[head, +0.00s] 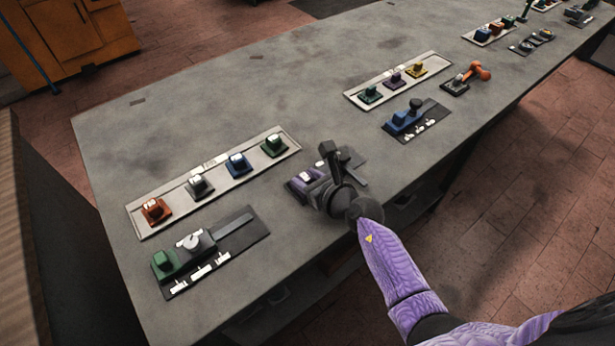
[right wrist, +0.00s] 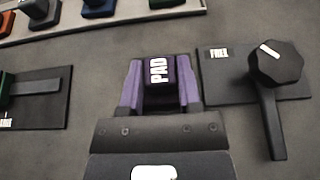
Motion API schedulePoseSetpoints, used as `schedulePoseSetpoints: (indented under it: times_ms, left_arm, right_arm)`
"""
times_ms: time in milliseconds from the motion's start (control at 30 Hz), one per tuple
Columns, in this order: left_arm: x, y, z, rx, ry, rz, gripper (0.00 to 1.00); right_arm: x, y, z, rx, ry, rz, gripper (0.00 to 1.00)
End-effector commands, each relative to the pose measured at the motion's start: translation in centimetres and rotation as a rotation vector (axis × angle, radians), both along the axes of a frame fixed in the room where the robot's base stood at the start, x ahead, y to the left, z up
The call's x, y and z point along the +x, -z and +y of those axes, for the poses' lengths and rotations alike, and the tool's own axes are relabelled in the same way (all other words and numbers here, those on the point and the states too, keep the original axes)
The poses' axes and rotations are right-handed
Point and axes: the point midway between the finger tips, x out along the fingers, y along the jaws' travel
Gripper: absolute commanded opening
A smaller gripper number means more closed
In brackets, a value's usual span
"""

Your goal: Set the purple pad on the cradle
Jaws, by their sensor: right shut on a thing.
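The purple pad (right wrist: 158,71), with a white "PAD" label, sits between the purple fingers of my right gripper (right wrist: 158,88), which is shut on it. In the head view the right gripper (head: 306,180) is low over the table, beside a dark station. In the right wrist view that station shows a dark plate (right wrist: 221,84) marked "FREE", a black knob (right wrist: 276,62) and a handle, just right of the pad. No cradle can be told for certain; my gripper hides part of the station. Whether the pad touches anything below is unclear. My left gripper is out of view.
A pale tray (head: 178,184) with orange, grey, blue and green blocks lies beyond the gripper. A dark station (head: 238,226) with a green block and a grey dial is at lower left. Other trays and stations lie farther right. Bare table (head: 215,115) lies behind.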

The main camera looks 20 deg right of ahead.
Motion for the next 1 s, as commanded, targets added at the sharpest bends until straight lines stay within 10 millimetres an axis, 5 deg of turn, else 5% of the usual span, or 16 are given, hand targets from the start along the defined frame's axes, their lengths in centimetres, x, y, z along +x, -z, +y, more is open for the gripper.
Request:
schedulePoseSetpoints:
  times_ms: [167,200,367,667,1000]
  left_arm:
    - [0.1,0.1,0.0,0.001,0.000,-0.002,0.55]
    - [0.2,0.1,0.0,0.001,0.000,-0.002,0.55]
    - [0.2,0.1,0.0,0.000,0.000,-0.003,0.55]
    - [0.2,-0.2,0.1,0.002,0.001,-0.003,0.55]
    - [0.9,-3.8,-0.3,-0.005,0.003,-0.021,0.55]
  right_arm:
    - [0.0,0.2,0.0,0.000,0.000,0.000,0.00]
    - [0.0,0.2,0.0,0.000,0.000,-0.001,0.52]
    - [0.0,0.2,0.0,0.000,0.000,0.000,0.84]
    - [-0.3,0.0,-0.1,0.000,0.000,0.001,0.84]
    - [-7.0,-3.3,-2.5,-0.002,-0.001,0.001,0.84]
